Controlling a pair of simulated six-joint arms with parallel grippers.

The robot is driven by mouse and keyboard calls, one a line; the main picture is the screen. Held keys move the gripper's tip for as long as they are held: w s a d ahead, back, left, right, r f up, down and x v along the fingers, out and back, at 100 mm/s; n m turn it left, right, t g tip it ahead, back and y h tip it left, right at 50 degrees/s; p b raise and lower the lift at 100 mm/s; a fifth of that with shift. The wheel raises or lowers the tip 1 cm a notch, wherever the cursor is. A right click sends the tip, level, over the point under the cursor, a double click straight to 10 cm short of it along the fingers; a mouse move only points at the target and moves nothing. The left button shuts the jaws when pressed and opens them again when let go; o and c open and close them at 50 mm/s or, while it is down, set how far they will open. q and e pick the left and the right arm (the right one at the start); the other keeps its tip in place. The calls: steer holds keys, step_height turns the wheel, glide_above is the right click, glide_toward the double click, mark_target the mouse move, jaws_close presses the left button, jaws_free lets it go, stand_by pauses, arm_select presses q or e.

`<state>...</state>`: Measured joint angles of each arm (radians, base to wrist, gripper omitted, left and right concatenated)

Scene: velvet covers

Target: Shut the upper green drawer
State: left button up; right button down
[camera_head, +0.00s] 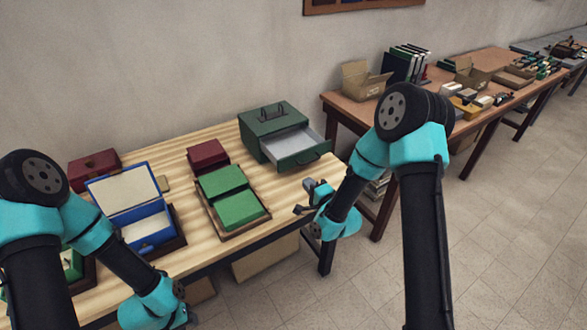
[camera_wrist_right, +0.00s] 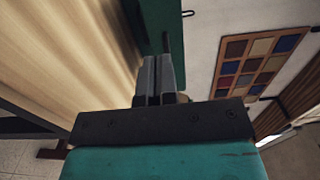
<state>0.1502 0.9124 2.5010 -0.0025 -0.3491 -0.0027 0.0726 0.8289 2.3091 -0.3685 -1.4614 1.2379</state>
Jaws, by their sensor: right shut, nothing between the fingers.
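The green drawer box (camera_head: 262,121) stands at the back right of the light wooden table, with a carrying handle on its lid. Its drawer (camera_head: 296,146) is pulled out toward the front right and shows an empty pale inside; I see only this one drawer. In the right wrist view a green surface (camera_wrist_right: 168,32), seemingly part of this box, lies beyond the fingertips. My right gripper (camera_head: 304,196) is shut and empty, in front of the drawer by the table's right end, apart from it. Its closed fingers (camera_wrist_right: 158,66) show in the wrist view. My left gripper (camera_head: 180,300) is low at the table's front edge; its fingers are unclear.
Two green boxes (camera_head: 229,193) sit in a wooden tray left of the drawer. A dark red box (camera_head: 208,155) stands behind them. An open blue box (camera_head: 147,229) and another red box (camera_head: 94,168) are further left. A second table (camera_head: 340,105) stands behind at right.

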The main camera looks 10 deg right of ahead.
mark_target(290, 164)
steer(key=x, duration=0.9)
steer(key=shift+w+a, duration=0.1)
steer(key=shift+w, duration=0.15)
steer(key=shift+w, duration=0.15)
